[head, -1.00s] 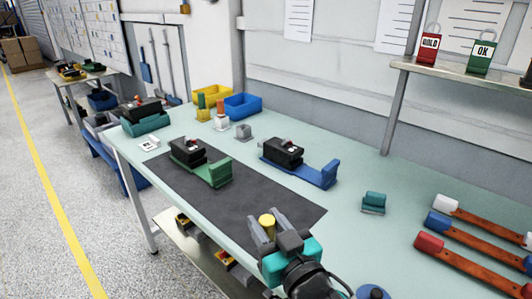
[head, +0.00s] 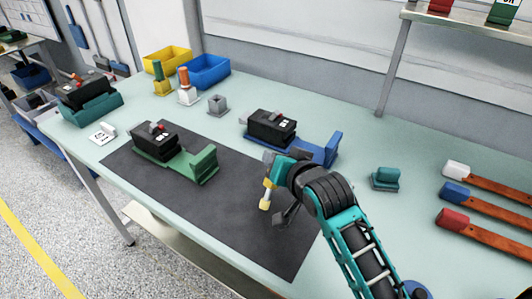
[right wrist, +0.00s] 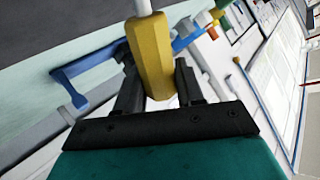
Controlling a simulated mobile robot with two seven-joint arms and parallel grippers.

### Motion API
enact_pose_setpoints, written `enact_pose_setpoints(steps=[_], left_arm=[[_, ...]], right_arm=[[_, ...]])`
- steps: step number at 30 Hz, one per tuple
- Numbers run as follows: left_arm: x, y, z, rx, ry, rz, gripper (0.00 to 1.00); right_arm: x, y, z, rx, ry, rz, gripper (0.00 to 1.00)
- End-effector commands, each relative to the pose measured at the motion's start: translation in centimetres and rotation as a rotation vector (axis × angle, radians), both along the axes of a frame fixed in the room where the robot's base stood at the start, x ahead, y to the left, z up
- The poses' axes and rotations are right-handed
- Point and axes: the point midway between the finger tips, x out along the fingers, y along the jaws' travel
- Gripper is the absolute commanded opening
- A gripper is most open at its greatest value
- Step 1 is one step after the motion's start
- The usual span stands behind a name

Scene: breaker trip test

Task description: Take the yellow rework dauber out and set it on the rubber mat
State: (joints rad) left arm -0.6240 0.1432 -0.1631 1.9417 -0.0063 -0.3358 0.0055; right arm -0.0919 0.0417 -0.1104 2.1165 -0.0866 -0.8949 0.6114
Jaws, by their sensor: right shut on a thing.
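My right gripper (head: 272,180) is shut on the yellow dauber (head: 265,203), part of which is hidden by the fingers. In the right wrist view the dauber's faceted yellow body (right wrist: 150,55) sits between the fingers (right wrist: 156,90), with a white part at its top edge. In the head view the dauber hangs tilted, in front of the dark rubber mat (head: 245,235); I cannot tell how high above it. A grey square holder (head: 217,104) stands behind, with green (head: 158,75) and orange (head: 183,78) daubers beside it. My left gripper is not in view.
A black breaker on a green fixture (head: 200,165) occupies the mat's left part. Another breaker on a blue fixture (head: 325,150) stands behind the mat. A teal block (head: 385,178) and several handled tools (head: 480,222) lie right. The mat's front right part looks bare.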

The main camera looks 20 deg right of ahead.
Motion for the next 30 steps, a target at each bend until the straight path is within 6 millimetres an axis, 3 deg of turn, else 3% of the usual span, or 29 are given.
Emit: enact_pose_setpoints(steps=[3,10,17,30], left_arm=[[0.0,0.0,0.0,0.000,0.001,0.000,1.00],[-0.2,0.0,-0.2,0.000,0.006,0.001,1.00],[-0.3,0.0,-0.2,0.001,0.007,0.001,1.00],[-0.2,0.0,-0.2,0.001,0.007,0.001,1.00]], right_arm=[[1.6,0.4,-0.2,0.188,0.149,-0.026,0.07],[2.4,1.8,-0.1,0.464,0.374,-0.039,0.07],[2.3,2.3,-0.4,0.519,0.422,-0.034,0.07],[2.3,2.2,-4.5,0.516,0.421,-0.036,0.07]])
